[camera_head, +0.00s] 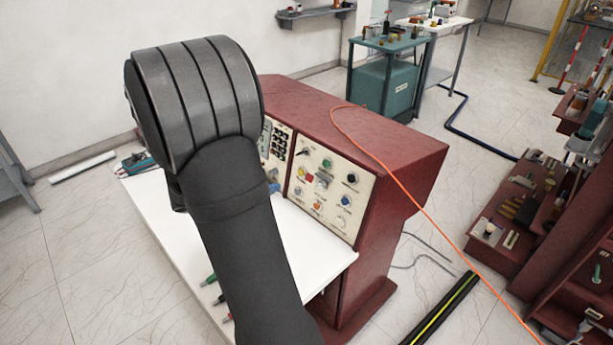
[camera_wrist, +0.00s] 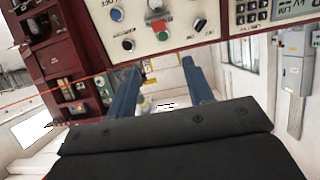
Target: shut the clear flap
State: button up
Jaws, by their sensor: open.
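The dark red console (camera_head: 395,150) has a cream control panel (camera_head: 335,180) on its sloped front, with knobs and coloured buttons. I cannot make out the clear flap in either view. In the wrist view the panel (camera_wrist: 190,32) crosses the top, with a red and green control (camera_wrist: 158,28) near its lower edge. My gripper (camera_wrist: 159,68) is open, its two blue fingers apart with nothing seen held between them. The fingertips appear just below that control in the picture; contact cannot be told. In the head view my arm hides the left of the console and most of the gripper.
A white desktop (camera_head: 318,242) extends in front of the panel. An orange cable (camera_head: 400,185) runs over the console and down to the right. Dark red shelves (camera_head: 515,205) with small parts stand at the right. A teal bench (camera_head: 385,85) is behind.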

aim_at(310, 175)
jog(key=x, duration=1.6)
jog(key=shift+w+d, duration=0.15)
jog(key=shift+d, duration=0.05)
jog(key=shift+c, duration=0.2)
jog(key=c, duration=1)
